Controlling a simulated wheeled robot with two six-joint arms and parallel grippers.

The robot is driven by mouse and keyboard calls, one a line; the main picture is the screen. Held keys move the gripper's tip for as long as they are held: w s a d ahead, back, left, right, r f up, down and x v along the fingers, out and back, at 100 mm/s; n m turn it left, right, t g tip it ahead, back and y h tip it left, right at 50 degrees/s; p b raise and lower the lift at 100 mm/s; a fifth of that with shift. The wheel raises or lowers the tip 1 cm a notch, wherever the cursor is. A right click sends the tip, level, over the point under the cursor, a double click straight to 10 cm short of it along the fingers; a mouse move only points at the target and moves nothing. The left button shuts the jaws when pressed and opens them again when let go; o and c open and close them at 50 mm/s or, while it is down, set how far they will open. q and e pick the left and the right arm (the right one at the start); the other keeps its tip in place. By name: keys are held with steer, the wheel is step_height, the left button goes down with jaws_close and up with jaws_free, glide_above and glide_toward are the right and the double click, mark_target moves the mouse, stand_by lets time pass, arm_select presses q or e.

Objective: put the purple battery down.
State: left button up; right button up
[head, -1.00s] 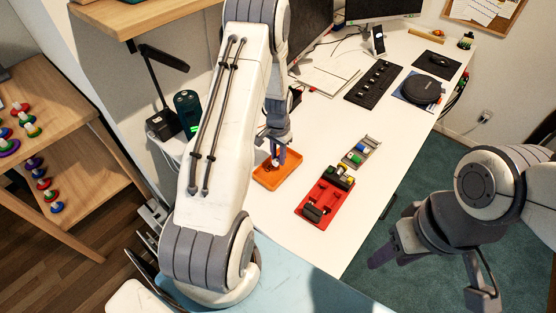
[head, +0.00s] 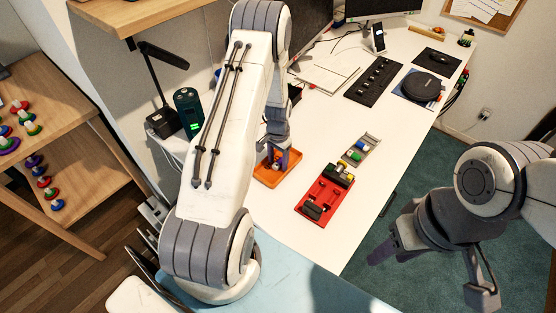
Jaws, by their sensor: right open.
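My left gripper (head: 277,163) points down at the orange tray (head: 264,183) on the white desk, its fingertips at or just above the tray. I cannot make out the purple battery; any battery between the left fingers is too small and hidden to tell. My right gripper (head: 388,252) is open and empty, off the desk's right side above the green carpet. A red holder (head: 318,207) lies right of the tray, with dark cylinders and a yellow and a green piece at its far end. Behind it, a grey holder (head: 366,147) has small blue, green and yellow pieces.
A dark green device with a lit display (head: 187,110) and a black lamp (head: 163,122) stand left of my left arm. A black keyboard strip (head: 374,82), phone (head: 379,37) and round black case (head: 423,88) are further back. The desk right of the holders is clear.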

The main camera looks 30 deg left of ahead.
mark_target(278, 162)
arm_select(q)
steer(key=shift+r, duration=0.55)
step_height(278, 162, up, 11)
steer(key=b, duration=0.1)
steer(key=s+d+r+m, duration=0.2)
steer(key=d+r, duration=0.5)
steer(key=d, duration=0.5)
steer(key=s+d+r+m, duration=0.1)
steer(key=s+d+r, duration=0.3)
steer(key=s+d, duration=0.3)
steer(key=s+d+r+m, duration=0.1)
steer(key=s+d+r, duration=0.2)
steer(key=s+d, duration=0.35)
steer(key=s+d+r+m+h, duration=0.1)
steer(key=s, duration=0.9)
steer(key=shift+d+r+m, duration=0.15)
steer(key=shift+d+m, duration=0.25)
